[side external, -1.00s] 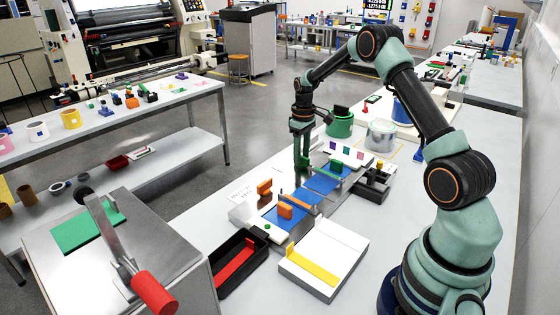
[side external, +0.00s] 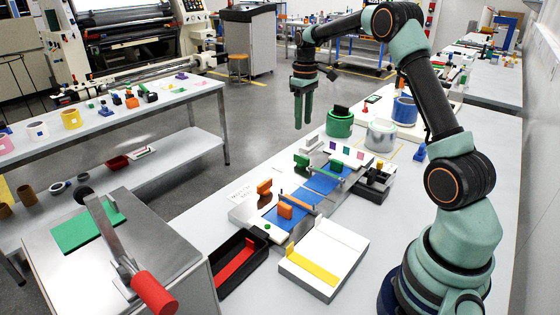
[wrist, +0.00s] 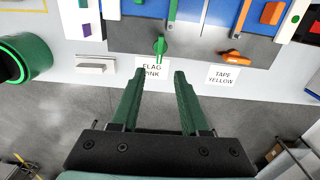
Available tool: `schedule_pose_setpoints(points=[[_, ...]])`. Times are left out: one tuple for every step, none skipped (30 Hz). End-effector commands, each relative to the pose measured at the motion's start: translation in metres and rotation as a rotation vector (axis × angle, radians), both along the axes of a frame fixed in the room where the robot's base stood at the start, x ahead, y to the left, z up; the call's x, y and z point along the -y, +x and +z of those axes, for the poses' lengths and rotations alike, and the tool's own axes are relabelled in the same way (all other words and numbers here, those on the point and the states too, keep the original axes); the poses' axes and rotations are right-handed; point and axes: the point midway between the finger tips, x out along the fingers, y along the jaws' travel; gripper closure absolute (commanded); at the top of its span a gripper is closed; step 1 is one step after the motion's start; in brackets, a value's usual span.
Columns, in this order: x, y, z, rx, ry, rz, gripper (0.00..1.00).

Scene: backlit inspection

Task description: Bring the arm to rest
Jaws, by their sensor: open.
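My gripper (side external: 303,121) hangs in the air past the far edge of the bench in the side view, fingers pointing down. Its fingers are apart and hold nothing; the gap between them also shows in the wrist view (wrist: 158,76). Below and beyond the fingertips in the wrist view is a green handle (wrist: 160,47) on the grey plate of a fixture. In the side view the green handle (side external: 302,160) stands on the fixture with blue panels (side external: 325,180), apart from my gripper.
Orange handles (side external: 285,211) stand on the fixture. A black tray (side external: 222,284) and a white tray (side external: 325,254) lie in front. A green pot (side external: 340,127), a metal can (side external: 381,138) and a blue pot (side external: 404,111) stand behind. The air around my gripper looks clear.

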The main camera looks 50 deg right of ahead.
Motion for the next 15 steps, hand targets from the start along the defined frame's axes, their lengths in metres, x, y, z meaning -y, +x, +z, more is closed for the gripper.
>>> schedule_pose_setpoints(points=[[0.0, 0.0, 0.001, 0.0, 0.0, 0.0, 0.55], [0.0, 0.0, 0.001, 0.0, 0.0, 0.0, 0.55], [0.0, 0.0, 0.001, 0.0, 0.0, 0.0, 0.55], [0.0, 0.0, 0.001, 0.0, 0.0, 0.0, 0.55], [0.0, 0.0, 0.001, 0.0, 0.0, 0.0, 0.55], [0.0, 0.0, 0.001, 0.0, 0.0, 0.0, 0.55], [0.0, 0.0, 0.001, 0.0, 0.0, 0.0, 0.55], [0.0, 0.0, 0.001, 0.0, 0.0, 0.0, 0.55], [-0.001, 0.0, 0.001, 0.001, 0.0, 0.0, 0.55], [-0.002, 0.0, 0.002, 0.003, -0.001, 0.001, 0.55], [-0.004, 0.0, 0.004, 0.005, -0.003, 0.001, 0.55], [-0.008, 0.0, 0.009, 0.012, -0.006, 0.002, 0.55], [-0.012, -0.001, 0.013, 0.019, -0.009, 0.003, 0.55], [-0.017, -0.001, 0.018, 0.027, -0.013, 0.003, 0.55], [-0.025, -0.003, 0.026, 0.039, -0.018, 0.003, 0.55]])
